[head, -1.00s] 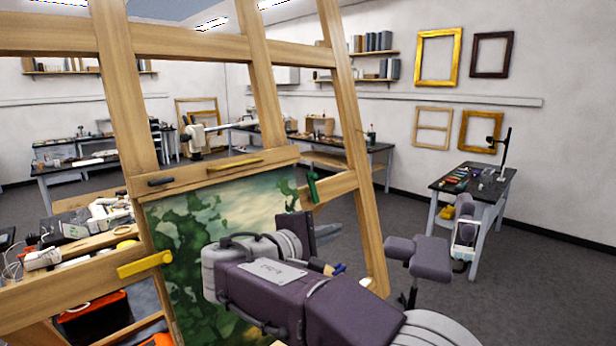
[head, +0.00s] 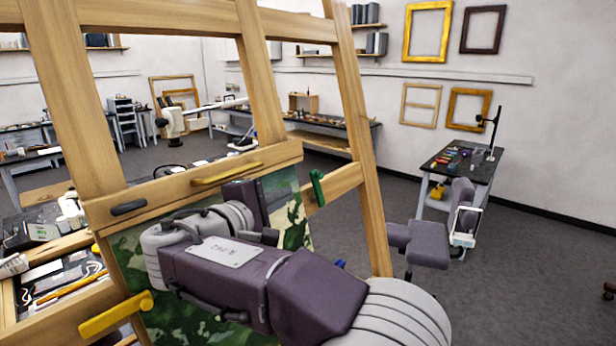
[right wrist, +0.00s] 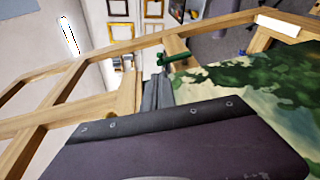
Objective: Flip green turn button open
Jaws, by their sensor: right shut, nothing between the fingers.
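The green turn button (head: 317,187) sits on the easel's wooden bar beside the right edge of the painting (head: 296,232). In the head view it stands nearly upright. It also shows in the right wrist view (right wrist: 172,59), just beyond my fingertips. My right gripper (right wrist: 157,82) is shut and empty, in front of the painting. Its fingers point toward the green button, with a small gap seeming to remain. My left gripper is not in view.
Other turn buttons are on the easel: yellow at lower left (head: 115,313), yellow on the top rail (head: 227,172), black (head: 128,207), and blue (head: 340,263) at right. A black-topped table (head: 455,160) and a grey stool (head: 420,242) stand to the right, with open floor around.

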